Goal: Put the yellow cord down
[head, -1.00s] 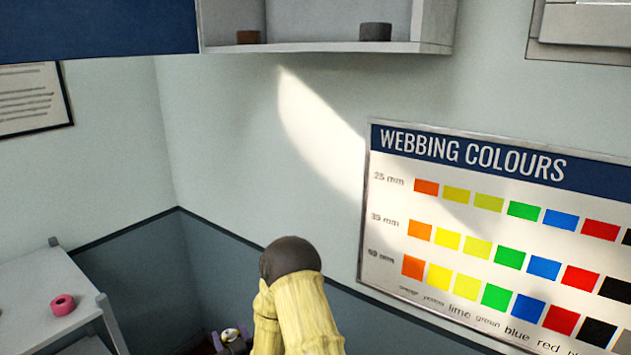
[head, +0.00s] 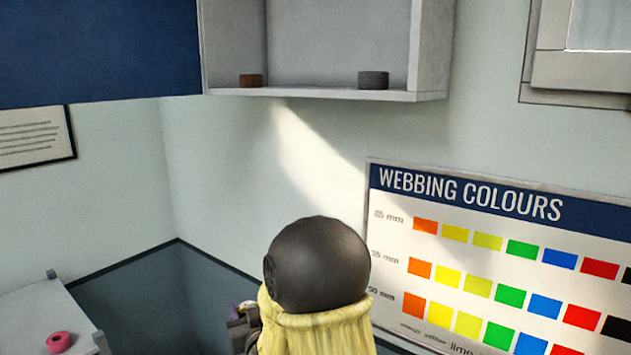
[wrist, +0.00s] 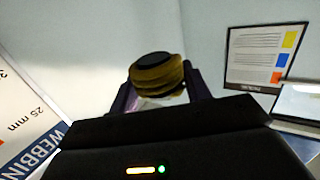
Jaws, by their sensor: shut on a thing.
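The yellow cord (wrist: 158,76) shows in the wrist view as a dull yellow-brown coil with a dark top. My gripper (wrist: 160,92) is shut on it, with a dark finger on each side. A pale, purplish patch shows just under the coil. In the head view my gripper (head: 243,328) is mostly hidden behind my yellow-sleeved arm; the cord cannot be made out clearly there. What lies beneath the cord is not visible.
A grey table (head: 40,310) with a pink roll (head: 58,342) stands at lower left. A wall shelf (head: 320,94) holds a brown roll (head: 250,81) and a grey roll (head: 373,80). A colour chart (head: 480,200) hangs at right. A framed notice (wrist: 262,57) shows in the wrist view.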

